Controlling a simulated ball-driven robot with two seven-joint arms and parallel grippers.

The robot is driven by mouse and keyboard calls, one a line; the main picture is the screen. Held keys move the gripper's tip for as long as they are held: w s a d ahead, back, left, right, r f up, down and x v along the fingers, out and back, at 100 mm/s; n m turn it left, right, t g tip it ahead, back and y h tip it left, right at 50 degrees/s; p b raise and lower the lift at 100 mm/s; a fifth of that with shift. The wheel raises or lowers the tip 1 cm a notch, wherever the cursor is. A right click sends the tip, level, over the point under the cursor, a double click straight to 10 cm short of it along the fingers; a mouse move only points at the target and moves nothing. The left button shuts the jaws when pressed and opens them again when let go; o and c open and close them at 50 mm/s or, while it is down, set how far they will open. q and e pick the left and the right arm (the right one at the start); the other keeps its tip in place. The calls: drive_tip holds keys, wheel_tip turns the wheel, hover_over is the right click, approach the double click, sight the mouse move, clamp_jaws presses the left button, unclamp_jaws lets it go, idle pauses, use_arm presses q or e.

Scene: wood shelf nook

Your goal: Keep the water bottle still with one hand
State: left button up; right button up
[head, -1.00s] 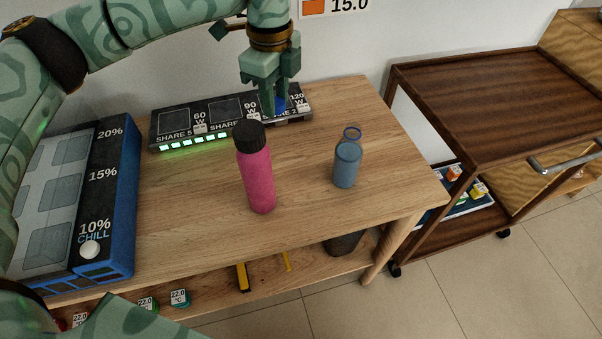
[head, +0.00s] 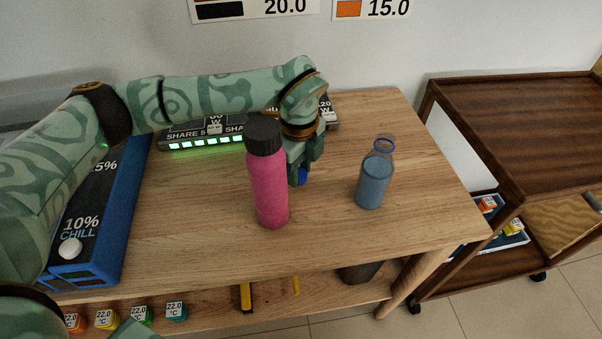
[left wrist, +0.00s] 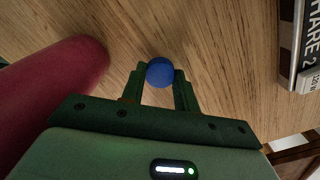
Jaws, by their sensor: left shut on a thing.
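A pink bottle (head: 268,187) with a black cap stands upright on the wooden table; its side also shows at the left of the left wrist view (left wrist: 50,95). A blue bottle (head: 373,183) with a ring-shaped blue rim at its top stands upright to its right. My left gripper (head: 303,172) is between the two bottles, just right of the pink one and partly hidden behind it. It is shut on a small round blue thing (left wrist: 160,71), which shows between its fingertips in the left wrist view. My right gripper is not in view.
A black charging panel (head: 190,140) with green lights lies at the back of the wooden table (head: 200,220). A blue box (head: 100,225) stands at the left. A dark wood cart (head: 510,130) is at the right. The table's front middle is clear.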

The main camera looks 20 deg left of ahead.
use_arm(q)
drive_tip(key=shift+w+f, duration=0.1)
drive_tip(key=shift+f, duration=0.7)
drive_tip(key=shift+r, duration=0.2)
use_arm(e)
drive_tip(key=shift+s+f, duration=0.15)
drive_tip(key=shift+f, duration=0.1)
use_arm(q)
drive_tip(key=shift+f, duration=0.15)
drive_tip(key=o, duration=1.1)
wheel_tip(320, 180, up, 12)
drive_tip(key=p, duration=0.5)
drive_tip(key=shift+r, duration=0.25)
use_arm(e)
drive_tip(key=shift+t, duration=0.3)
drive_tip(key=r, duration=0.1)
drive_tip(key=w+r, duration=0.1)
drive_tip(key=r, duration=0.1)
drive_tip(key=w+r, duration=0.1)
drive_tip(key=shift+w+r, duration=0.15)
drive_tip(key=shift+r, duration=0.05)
